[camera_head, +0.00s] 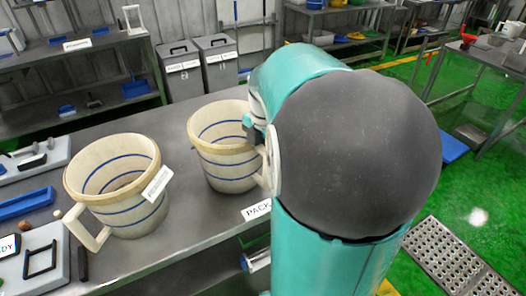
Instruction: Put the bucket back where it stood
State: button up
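Two cream buckets with blue rings stand upright on a grey metal table (195,250). The left bucket (128,205) has a white label on its right side and its handle toward the lower left. The right bucket (222,165) stands a little farther back, with its handle on the right side. My gripper (252,130) is at the right side of the right bucket, by its rim and handle. My teal and grey arm hides most of the gripper, so I cannot tell whether it is shut on the handle. Both buckets look empty inside as far as shown.
A label reading PACK (257,209) is on the table's front edge. A blue tray (27,204) and a grey board with a black handle (36,262) lie at the left. Two grey bins (215,62) stand behind the table. Green floor (465,190) is open at the right.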

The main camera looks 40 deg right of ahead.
jog(key=shift+f, duration=0.25)
jog(key=o, duration=1.8)
jog(key=shift+f, duration=0.1)
jog(key=shift+o, duration=0.2)
jog(key=shift+s+r, duration=0.15)
jog(key=shift+r, duration=2.15)
jog(key=shift+s+r, duration=0.1)
jog(key=shift+r, duration=2.15)
